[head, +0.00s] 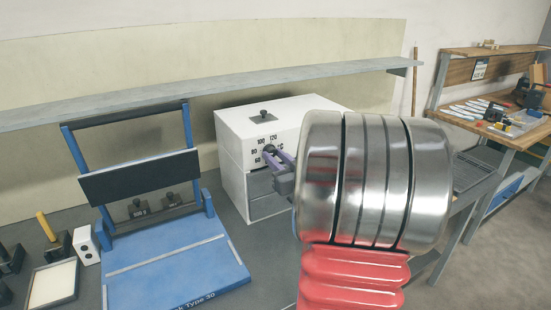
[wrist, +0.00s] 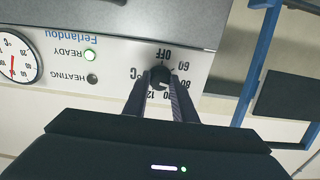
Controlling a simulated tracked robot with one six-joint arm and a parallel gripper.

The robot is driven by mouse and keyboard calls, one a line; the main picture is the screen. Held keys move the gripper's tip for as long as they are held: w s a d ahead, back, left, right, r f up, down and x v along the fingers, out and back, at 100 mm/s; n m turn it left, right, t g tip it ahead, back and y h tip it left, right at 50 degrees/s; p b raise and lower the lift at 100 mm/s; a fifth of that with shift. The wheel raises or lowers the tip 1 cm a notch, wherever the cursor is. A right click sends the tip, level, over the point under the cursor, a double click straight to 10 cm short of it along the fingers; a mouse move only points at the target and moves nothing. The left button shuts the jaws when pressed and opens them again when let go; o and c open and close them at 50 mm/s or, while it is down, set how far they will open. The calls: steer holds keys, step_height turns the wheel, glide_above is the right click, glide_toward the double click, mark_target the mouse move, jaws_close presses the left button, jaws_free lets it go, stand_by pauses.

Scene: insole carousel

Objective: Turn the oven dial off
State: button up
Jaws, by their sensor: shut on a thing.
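The oven (head: 240,135) is a white box on the grey bench in the head view, with a black dial (head: 267,149) on its front. In the wrist view the panel appears upside down. There the black dial (wrist: 159,76) sits among the marks OFF, 60, 80 and higher numbers. My gripper (head: 279,158) reaches the dial from the right in the head view. In the wrist view my gripper (wrist: 160,88) has its two dark fingers shut on the dial, one on each side. The dial's exact pointer direction is too small to tell.
A blue frame press (head: 165,270) stands left of the oven. A grey shelf (head: 210,88) runs above. My arm hides the oven's right side.

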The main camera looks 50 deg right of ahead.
steer(key=shift+a, duration=0.1)
steer(key=c, duration=0.4)
steer(key=shift+n, duration=0.5)
steer(key=n, duration=0.8)
steer(key=shift+n, duration=0.4)
steer(key=n, duration=1)
steer(key=shift+n, duration=0.3)
steer(key=shift+f, duration=0.1)
